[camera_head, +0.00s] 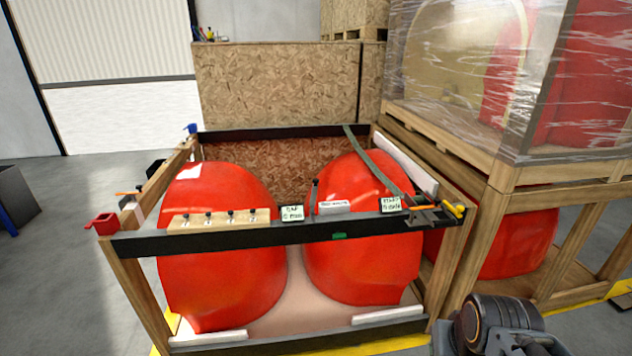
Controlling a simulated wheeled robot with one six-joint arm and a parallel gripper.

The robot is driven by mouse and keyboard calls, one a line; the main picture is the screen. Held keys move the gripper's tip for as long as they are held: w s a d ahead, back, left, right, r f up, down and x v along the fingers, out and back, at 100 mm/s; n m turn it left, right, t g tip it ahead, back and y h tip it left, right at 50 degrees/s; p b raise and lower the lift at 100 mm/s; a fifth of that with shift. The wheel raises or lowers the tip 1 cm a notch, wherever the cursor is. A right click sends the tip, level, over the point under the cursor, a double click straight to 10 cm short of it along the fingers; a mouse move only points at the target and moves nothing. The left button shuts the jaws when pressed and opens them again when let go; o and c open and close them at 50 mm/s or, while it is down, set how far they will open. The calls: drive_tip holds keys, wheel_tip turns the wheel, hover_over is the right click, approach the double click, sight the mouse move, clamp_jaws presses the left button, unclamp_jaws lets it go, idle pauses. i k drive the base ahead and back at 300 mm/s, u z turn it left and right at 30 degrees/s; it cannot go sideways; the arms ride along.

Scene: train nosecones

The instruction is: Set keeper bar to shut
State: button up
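A wooden crate frame with a black front rail (250,238) holds two large red nosecones, one on the left (222,265) and one on the right (362,255). I cannot tell for sure which part is the keeper bar. A dark flat metal piece (424,217) lies on the right end of the front rail, beside a yellow-handled fitting (455,208). A small dark upright lever (313,197) stands near the rail's middle. Whether any of these is open or shut is unclear. Part of my arm shows at the bottom right; my gripper itself is not visible.
A dark strap (378,163) runs over the right nosecone. A red clamp (103,224) sits at the frame's left corner. A wooden block with several black knobs (212,219) is on the rail. A film-wrapped crate (480,90) stands close at right. Floor at left is mostly clear.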

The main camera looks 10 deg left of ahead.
sight(315, 180)
drive_tip(key=u, duration=0.65)
drive_tip(key=i, duration=0.6)
drive_tip(key=u, duration=0.85)
drive_tip(key=i, duration=0.8)
drive_tip(key=z, duration=0.15)
